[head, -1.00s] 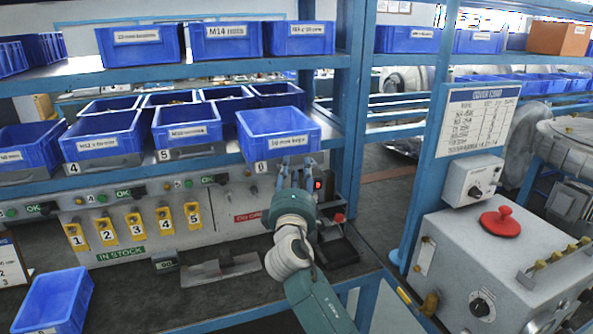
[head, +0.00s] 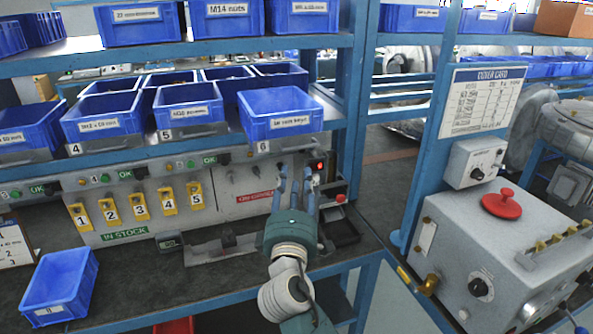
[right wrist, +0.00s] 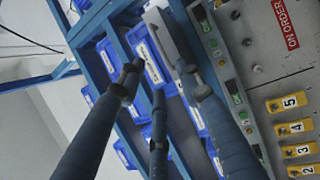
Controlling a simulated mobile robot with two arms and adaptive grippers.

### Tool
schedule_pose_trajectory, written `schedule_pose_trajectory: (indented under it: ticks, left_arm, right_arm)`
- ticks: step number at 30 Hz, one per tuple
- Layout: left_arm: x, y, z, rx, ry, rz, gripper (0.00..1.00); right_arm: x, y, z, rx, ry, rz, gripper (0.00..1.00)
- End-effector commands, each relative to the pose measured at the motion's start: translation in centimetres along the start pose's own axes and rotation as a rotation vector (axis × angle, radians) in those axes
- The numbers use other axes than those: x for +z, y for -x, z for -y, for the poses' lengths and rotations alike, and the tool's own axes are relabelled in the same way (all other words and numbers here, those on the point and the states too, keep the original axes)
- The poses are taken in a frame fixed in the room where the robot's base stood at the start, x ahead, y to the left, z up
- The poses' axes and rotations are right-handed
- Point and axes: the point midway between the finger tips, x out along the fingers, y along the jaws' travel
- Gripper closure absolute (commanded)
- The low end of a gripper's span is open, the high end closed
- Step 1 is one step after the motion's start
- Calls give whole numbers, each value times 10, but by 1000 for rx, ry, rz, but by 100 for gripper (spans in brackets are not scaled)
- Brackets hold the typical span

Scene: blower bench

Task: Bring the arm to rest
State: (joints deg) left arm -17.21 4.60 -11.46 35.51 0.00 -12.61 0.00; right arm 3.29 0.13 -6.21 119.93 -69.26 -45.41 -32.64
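My right gripper (head: 299,172) is in front of the shelf bench in the head view, just below the blue bin with the number 6 label (head: 280,112). Its blue-grey fingers point away from me toward the grey panel (head: 240,180). In the right wrist view the three fingers (right wrist: 158,82) stand apart with nothing held between them. The fingers overlap blue bins (right wrist: 150,55) and the panel in that view; I cannot see contact with either. My left gripper is not in view.
Blue bins fill the shelves above. Yellow numbered tags (head: 139,205) hang on the panel. A blue bin (head: 62,283) stands at the bench's left. A grey machine box with a red knob (head: 501,204) is at the right. A dark tray (head: 340,232) lies beside my gripper.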

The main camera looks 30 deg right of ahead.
Motion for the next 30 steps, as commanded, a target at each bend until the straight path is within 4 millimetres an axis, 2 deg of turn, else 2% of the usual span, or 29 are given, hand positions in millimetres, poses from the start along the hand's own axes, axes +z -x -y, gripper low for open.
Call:
schedule_pose_trajectory:
  ticks: [17, 20, 23, 26, 30]
  left_arm:
    - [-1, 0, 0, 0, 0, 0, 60]
    - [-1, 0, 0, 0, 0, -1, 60]
    - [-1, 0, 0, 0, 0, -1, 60]
    - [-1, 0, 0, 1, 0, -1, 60]
    - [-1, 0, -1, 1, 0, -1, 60]
  right_arm:
    - [0, 4, 0, 0, 0, 0, 65]
    - [-4, 4, 10, -17, -1, -10, 65]
    - [-15, 5, 44, -77, -3, -46, 65]
    - [-31, 12, 106, -188, -17, -100, 65]
    - [-48, 39, 210, -383, -56, -166, 65]
